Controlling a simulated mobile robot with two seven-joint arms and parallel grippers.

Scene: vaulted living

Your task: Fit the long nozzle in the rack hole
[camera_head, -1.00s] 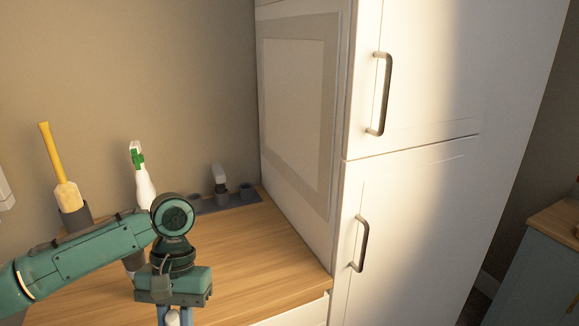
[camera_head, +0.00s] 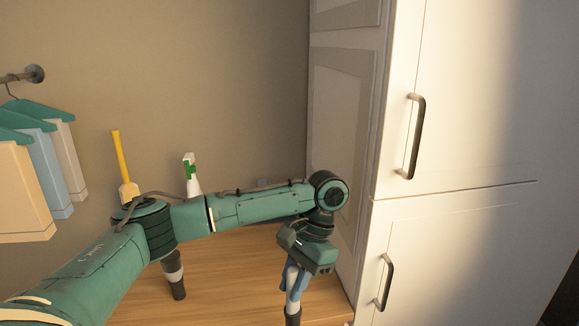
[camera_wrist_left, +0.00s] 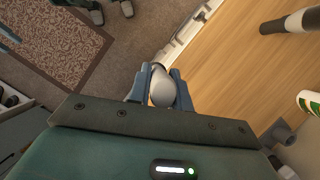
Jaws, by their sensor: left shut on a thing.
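My left gripper (camera_head: 297,278) is shut on a pale, rounded piece with a dark lower end, probably the long nozzle (camera_head: 292,318). It hangs over the front right of the wooden counter, near the white cabinet. In the left wrist view the rounded pale end of the nozzle (camera_wrist_left: 162,92) sits between the blue fingers (camera_wrist_left: 160,84); the rest of its length is hidden. The grey rack (camera_head: 262,183) stands at the back of the counter, mostly hidden behind my left arm. Part of the rack (camera_wrist_left: 280,135) shows at the lower right of the wrist view.
A grey-and-dark cylindrical piece (camera_head: 174,275) stands on the counter (camera_head: 230,270). A white-green spray bottle (camera_head: 191,178) and a yellow-handled brush (camera_head: 121,160) stand behind my arm. Tall white cabinet (camera_head: 440,250) bounds the right. Clothes (camera_head: 40,180) hang at left.

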